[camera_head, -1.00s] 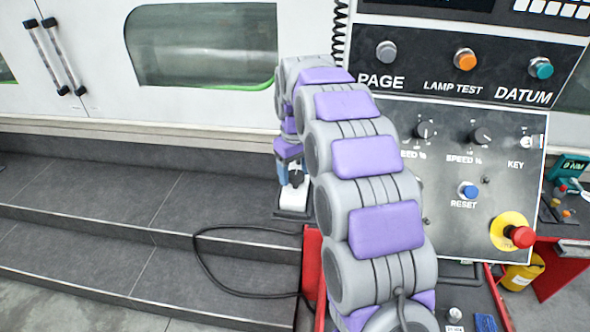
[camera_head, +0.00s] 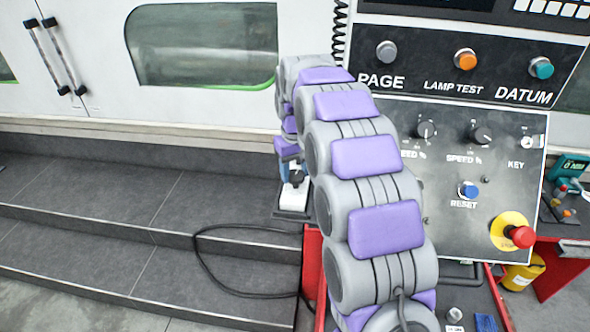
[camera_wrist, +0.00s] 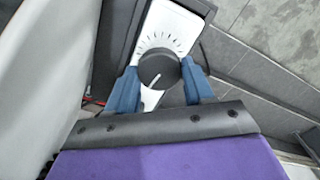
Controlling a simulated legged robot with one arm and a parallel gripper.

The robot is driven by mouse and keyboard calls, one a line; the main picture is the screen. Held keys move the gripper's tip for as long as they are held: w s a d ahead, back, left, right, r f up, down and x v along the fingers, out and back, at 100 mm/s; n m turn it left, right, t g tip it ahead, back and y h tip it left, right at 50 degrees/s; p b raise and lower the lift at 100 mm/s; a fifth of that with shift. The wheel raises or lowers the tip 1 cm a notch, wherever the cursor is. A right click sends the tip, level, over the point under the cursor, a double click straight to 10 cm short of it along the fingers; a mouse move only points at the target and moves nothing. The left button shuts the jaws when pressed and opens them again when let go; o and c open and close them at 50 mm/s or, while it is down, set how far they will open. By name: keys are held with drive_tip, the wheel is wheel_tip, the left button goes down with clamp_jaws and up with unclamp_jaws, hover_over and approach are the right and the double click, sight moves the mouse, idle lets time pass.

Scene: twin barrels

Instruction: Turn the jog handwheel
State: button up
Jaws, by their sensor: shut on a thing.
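The jog handwheel (camera_wrist: 159,70) is a round dark knob with a white pointer line, on a white plate with tick marks around it. In the wrist view my gripper (camera_wrist: 160,84) has its two blue fingers on either side of the knob, shut on it. The pointer line slants toward the lower left. In the head view my gripper (camera_head: 291,172) is small and partly hidden by my arm, above the white pendant (camera_head: 293,198) that bears the knob. The knob itself is hard to make out there.
A control panel (camera_head: 450,230) with knobs, a blue reset button (camera_head: 468,189) and a red emergency stop (camera_head: 521,236) stands to the right. Grey steps (camera_head: 90,200) lie to the left. A black cable (camera_head: 205,262) loops on them. A machine door with a window (camera_head: 200,45) is behind.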

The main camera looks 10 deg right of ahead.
drive_tip(key=m, duration=0.7)
drive_tip(key=m+p, duration=0.1)
drive_tip(key=m, duration=0.5)
drive_tip(key=shift+m, duration=0.3)
drive_tip(key=m+p, duration=0.1)
drive_tip(key=m, duration=0.2)
drive_tip(key=shift+r+m, duration=0.1)
drive_tip(key=shift+m, duration=0.2)
drive_tip(key=m, duration=0.3)
drive_tip(key=shift+m+p, duration=0.3)
drive_tip(key=shift+p, duration=0.1)
drive_tip(key=m+p, duration=0.1)
drive_tip(key=m, duration=0.2)
drive_tip(key=shift+m, duration=0.3)
drive_tip(key=shift+m+p, duration=0.45)
drive_tip(key=shift+m, duration=1.15)
drive_tip(key=o, duration=1)
